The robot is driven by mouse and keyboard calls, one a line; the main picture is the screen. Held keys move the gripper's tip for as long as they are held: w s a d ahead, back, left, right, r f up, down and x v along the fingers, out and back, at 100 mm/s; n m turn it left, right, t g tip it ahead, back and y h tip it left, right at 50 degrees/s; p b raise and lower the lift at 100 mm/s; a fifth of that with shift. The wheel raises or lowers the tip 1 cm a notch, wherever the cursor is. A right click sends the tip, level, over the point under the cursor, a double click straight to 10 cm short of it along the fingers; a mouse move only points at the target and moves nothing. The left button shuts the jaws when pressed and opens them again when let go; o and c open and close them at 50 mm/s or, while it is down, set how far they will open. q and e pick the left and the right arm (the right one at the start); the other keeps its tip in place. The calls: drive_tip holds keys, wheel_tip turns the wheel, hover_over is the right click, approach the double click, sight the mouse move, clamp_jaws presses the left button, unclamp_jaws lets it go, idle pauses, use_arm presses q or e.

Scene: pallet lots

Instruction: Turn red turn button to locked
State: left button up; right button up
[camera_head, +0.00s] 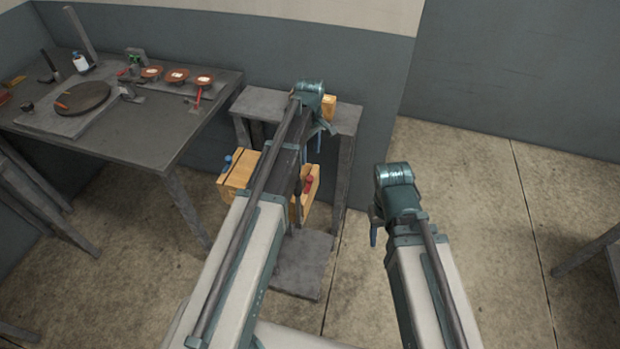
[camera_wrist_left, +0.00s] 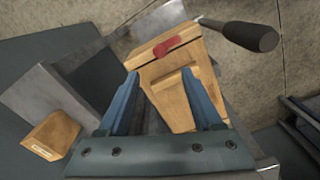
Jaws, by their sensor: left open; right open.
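The red turn button (camera_head: 308,183) is on the wooden box (camera_head: 237,172), which is partly hidden behind my left arm. In the left wrist view, the red turn button (camera_wrist_left: 168,47) is a short rounded bar lying slightly tilted across the upper part of the box's light wooden face (camera_wrist_left: 150,62). My left gripper (camera_head: 314,145) is open and empty above the box. In the wrist view, its two blue fingers (camera_wrist_left: 160,73) point toward the face, with the button beyond their tips and apart from them. My right gripper (camera_head: 375,228) hangs open and empty to the right, away from the box.
A grey stand (camera_head: 263,105) holds the box area, with a small wooden block (camera_head: 329,106) on its top; the block shows in the wrist view (camera_wrist_left: 50,136). A blue knob (camera_head: 227,159) is at the box's left. A cluttered dark table (camera_head: 160,130) stands left.

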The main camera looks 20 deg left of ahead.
sight(310, 178)
use_arm(q)
wheel_tip(310, 178, down, 11)
drive_tip(key=b, duration=1)
drive_tip(key=shift+f, duration=0.15)
drive_tip(key=shift+c, duration=0.2)
clamp_jaws()
